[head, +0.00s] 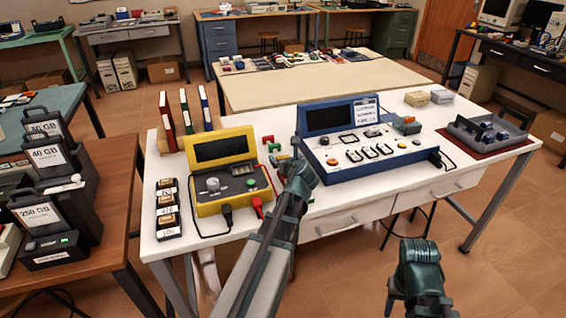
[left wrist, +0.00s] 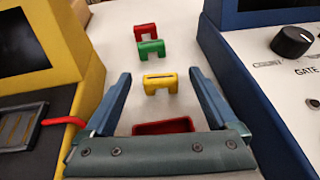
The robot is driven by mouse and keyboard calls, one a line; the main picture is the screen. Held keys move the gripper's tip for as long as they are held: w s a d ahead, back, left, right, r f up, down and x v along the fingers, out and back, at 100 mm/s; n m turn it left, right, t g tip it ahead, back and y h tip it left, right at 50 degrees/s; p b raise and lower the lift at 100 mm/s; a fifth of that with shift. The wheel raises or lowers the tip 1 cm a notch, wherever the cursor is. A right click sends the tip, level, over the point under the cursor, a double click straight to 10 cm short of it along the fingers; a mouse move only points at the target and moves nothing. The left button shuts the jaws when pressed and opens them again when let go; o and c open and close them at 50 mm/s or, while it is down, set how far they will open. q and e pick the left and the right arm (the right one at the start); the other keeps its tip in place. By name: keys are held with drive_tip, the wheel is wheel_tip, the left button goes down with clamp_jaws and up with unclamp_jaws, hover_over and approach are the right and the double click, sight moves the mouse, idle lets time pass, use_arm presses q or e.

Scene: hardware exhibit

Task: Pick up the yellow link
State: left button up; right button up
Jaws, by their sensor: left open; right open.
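The yellow link (left wrist: 160,82) is a small bridge-shaped piece on the white bench, between the yellow and blue consoles. In the left wrist view it shows between the spread fingers of my open left gripper (left wrist: 160,88), apart from both. A green link (left wrist: 151,47) and a red link (left wrist: 146,32) stand just beyond it. In the head view my left gripper (head: 290,165) is over the gap between the consoles and hides most of this spot. My right gripper (head: 418,252) is open and empty, in front of the bench at the lower right.
The yellow console (head: 231,150) stands close on the left, with a red lead plug (left wrist: 64,122) sticking out. The blue console (head: 329,120) stands close on the right. A red open-topped piece (left wrist: 163,127) lies near my left gripper's palm. A grey tray (head: 487,136) is at the bench's right.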

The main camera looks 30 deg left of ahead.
sight(283, 156)
use_arm(q)
drive_tip(key=x, duration=0.3)
drive_tip(key=shift+f+b, duration=0.15)
drive_tip(key=shift+b, duration=0.2)
drive_tip(key=c, duration=1.4)
